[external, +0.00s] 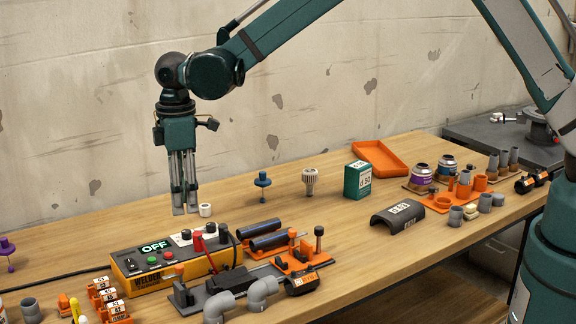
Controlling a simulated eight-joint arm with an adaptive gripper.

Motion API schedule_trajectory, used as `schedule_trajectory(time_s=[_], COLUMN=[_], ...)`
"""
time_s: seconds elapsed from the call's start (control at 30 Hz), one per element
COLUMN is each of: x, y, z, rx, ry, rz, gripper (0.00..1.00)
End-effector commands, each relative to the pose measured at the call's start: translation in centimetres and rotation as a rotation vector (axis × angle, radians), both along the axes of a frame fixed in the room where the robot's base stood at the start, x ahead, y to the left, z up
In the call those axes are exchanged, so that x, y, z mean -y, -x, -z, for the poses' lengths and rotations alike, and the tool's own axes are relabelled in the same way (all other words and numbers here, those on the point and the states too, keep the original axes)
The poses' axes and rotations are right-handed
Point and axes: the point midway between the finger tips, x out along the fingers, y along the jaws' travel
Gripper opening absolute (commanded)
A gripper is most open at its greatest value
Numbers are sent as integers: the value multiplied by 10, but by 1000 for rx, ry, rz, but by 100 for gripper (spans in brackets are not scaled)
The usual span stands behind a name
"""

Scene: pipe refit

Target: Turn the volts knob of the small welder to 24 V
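The small welder (150,283) is an orange box with a black sloped top, on the table at the lower left. Its green display (155,246) reads OFF. Green and red buttons sit below the display. A pale dial plate (184,238) with dark knobs is at the top right of the panel. The knob labels and pointer positions are too small to read. My gripper (185,212) points straight down above and behind the panel, apart from the welder. Its two fingers look close together with nothing seen between them; how far apart they are is unclear from this angle.
A small white roll (205,210) stands just right of the fingertips. Red-handled pliers or clamps (203,247) rise at the panel's right. Dark blue pipes (266,241), an orange fixture (300,256) and grey elbows (262,292) crowd the right side. Table behind the welder is mostly clear.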

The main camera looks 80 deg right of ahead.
Motion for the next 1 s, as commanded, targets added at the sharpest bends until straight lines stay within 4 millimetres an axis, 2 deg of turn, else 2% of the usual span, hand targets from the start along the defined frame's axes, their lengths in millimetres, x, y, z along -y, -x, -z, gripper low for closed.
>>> schedule_trajectory(time_s=[0.27, 0.8, 1.0], x=[0, 0, 0], y=[0, 0, 0], z=[8, 65, 76], rx=[0, 0, 0], ry=[0, 0, 0], rz=[0, 0, 0], gripper=[30, 30, 30])
